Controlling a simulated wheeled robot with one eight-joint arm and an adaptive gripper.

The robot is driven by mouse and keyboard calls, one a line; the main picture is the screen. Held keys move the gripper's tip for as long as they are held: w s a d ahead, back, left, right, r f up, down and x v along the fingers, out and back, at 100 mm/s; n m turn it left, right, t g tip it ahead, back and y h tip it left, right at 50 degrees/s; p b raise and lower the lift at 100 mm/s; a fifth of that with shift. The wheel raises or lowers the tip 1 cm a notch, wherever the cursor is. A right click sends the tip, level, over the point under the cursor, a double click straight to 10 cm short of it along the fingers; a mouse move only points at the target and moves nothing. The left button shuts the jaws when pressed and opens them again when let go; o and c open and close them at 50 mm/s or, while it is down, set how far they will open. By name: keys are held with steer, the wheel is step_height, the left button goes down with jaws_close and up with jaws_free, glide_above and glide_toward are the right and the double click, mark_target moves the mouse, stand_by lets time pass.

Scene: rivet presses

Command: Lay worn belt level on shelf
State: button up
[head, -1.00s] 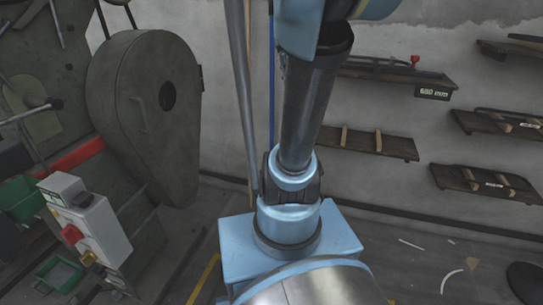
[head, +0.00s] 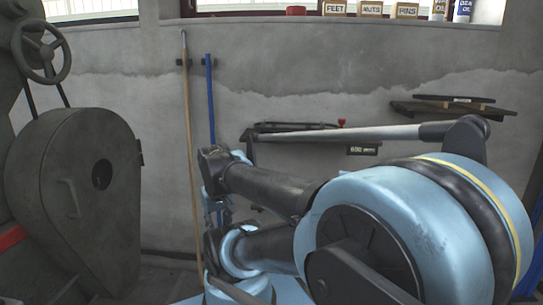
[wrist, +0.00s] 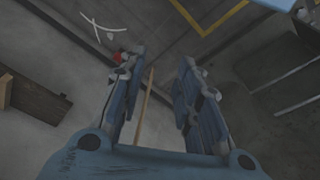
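In the head view, a dark, thin belt-like loop (head: 290,126) lies along the wall shelf with the 680 mm label (head: 363,150); a small red piece (head: 341,122) is at its right end. My arm partly covers this shelf. Another dark, flat item (head: 455,99) lies on a higher shelf (head: 440,110) at the right. I cannot tell which item is the worn belt. My gripper (wrist: 161,62) shows in the wrist view with its two fingers apart and nothing between them.
A grey press guard (head: 75,200) stands at the left. A wooden pole (head: 187,130) and a blue pole (head: 210,120) lean on the wall. Labelled boxes (head: 370,9) line the window ledge. The wrist view shows a dark shelf (wrist: 38,98) and white scraps (wrist: 100,22) on the floor.

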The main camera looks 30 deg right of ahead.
steer(key=w+d+r+m+g+h, duration=0.55)
steer(key=w+d+r+m, duration=0.7)
steer(key=w+r, duration=0.3)
steer(key=w+d+r+m+g+h, duration=0.4)
steer(key=w+d+r+m+h, duration=0.2)
steer(key=w+d+r+m, duration=0.9)
steer(key=s+d+f+n, duration=0.1)
steer(key=d, duration=0.1)
steer(key=s+d+f+n, duration=0.1)
steer(key=d+f, duration=0.1)
steer(key=d, duration=0.1)
steer(key=s+d+f+n, duration=0.1)
steer(key=d+f, duration=0.1)
steer(key=d, duration=0.1)
steer(key=shift+s+f, duration=0.15)
steer(key=shift+s, duration=0.25)
steer(key=shift+x, duration=2.8)
steer(key=shift+s+a+f, duration=0.15)
steer(key=shift+s+a, duration=0.05)
steer(key=shift+a, duration=0.05)
jaws_close()
